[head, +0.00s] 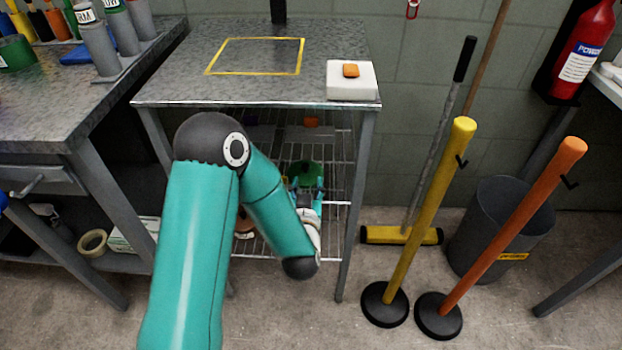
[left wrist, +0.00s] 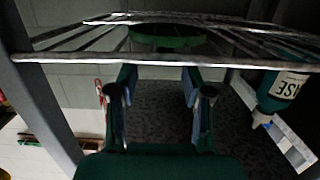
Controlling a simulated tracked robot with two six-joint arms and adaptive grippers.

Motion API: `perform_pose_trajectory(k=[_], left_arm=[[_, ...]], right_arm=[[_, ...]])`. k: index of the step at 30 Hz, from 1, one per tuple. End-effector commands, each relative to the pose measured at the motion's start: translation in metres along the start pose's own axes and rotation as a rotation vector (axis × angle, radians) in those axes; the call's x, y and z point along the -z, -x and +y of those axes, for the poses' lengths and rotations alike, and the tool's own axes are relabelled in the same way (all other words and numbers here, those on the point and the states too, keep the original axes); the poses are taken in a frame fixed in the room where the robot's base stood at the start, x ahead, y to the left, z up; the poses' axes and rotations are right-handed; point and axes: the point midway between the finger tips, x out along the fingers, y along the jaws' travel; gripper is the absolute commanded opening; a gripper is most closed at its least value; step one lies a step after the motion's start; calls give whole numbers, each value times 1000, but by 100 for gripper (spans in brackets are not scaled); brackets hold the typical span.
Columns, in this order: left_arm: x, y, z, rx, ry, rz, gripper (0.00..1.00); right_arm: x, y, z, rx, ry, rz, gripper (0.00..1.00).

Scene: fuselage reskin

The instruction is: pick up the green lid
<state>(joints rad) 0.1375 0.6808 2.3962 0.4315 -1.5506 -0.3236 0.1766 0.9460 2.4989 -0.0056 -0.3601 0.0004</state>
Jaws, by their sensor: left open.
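The green lid (head: 306,170) lies on a wire shelf under the metal table, partly hidden by my left gripper in the head view. In the left wrist view the lid (left wrist: 165,40) shows as a green disc at the top centre, just past the shelf's front wire. My left gripper (head: 305,190) reaches in at the shelf's front. Its two fingers (left wrist: 159,88) are spread with nothing between them, pointing at the lid and apart from it. My right gripper is in neither view.
The wire shelf (left wrist: 60,58) has a front rail close to my fingers. A labelled bottle (left wrist: 286,84) is to the right in the wrist view. A table leg (head: 357,200) stands right of my arm. Yellow (head: 430,210) and orange (head: 515,225) posts stand farther right.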

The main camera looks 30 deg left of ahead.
Motion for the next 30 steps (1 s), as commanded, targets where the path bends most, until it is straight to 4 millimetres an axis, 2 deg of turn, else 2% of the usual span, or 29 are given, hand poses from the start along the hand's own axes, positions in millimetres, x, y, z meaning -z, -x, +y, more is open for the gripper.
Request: perform_pose_trajectory(k=[3,11,16,21,29,30], left_arm=[[0,-16,0,0,2,0,49],[3,-31,-2,0,1,0,49],[10,-54,-8,2,1,2,49],[8,-72,-7,-2,1,-1,49],[9,-75,-6,-3,0,-1,49],[9,-75,-6,-3,0,-1,44]], right_arm=[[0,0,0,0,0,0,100],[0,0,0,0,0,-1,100],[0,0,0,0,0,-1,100],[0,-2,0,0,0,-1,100],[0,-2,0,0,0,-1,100],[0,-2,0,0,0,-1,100]])
